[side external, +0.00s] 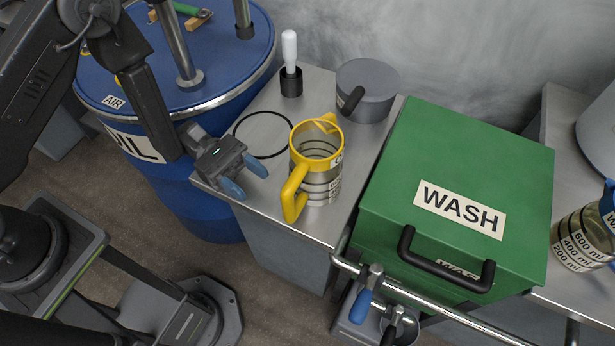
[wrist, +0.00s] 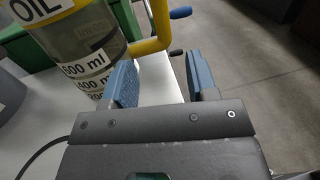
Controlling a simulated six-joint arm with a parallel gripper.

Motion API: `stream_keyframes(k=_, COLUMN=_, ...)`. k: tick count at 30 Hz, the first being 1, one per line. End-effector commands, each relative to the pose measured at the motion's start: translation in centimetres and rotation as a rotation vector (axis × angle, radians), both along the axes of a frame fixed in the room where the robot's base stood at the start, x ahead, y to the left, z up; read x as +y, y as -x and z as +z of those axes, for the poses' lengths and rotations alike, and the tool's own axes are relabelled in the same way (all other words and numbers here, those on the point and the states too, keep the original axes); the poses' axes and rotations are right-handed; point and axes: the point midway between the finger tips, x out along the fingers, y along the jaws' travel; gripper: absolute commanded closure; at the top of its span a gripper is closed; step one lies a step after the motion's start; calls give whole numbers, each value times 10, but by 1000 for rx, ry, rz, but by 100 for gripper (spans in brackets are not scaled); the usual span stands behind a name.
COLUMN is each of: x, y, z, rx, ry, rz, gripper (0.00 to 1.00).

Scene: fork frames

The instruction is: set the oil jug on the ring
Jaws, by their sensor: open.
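The oil jug (side external: 322,178) stands upright on the metal bench, with a yellow rim, a yellow handle and dark bands on its clear body. Its OIL label shows in the wrist view, where the jug (wrist: 85,45) is at upper left. The black ring (side external: 263,134) lies flat on the bench just left of the jug; I cannot tell if they touch. My gripper (side external: 244,177) is open and empty, left of the jug's handle and near the ring's front edge. In the wrist view, the handle (wrist: 152,45) is beyond the gap between my blue fingers (wrist: 162,82).
A green WASH box (side external: 455,190) stands close right of the jug. A grey lidded pot (side external: 368,90) and a white-handled tool in a black holder (side external: 291,80) are behind. A blue drum (side external: 190,60) is left. Another jug (side external: 583,237) stands far right.

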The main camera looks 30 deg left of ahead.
Motion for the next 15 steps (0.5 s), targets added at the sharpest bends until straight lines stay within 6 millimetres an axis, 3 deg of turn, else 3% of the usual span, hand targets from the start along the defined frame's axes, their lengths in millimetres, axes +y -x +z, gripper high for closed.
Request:
stream_keyframes(k=7, x=-49, y=11, z=1, rx=-2, ry=0, rz=-9, gripper=47)
stream_keyframes(k=15, x=-71, y=15, z=1, rx=-1, ry=-1, rz=-5, gripper=47)
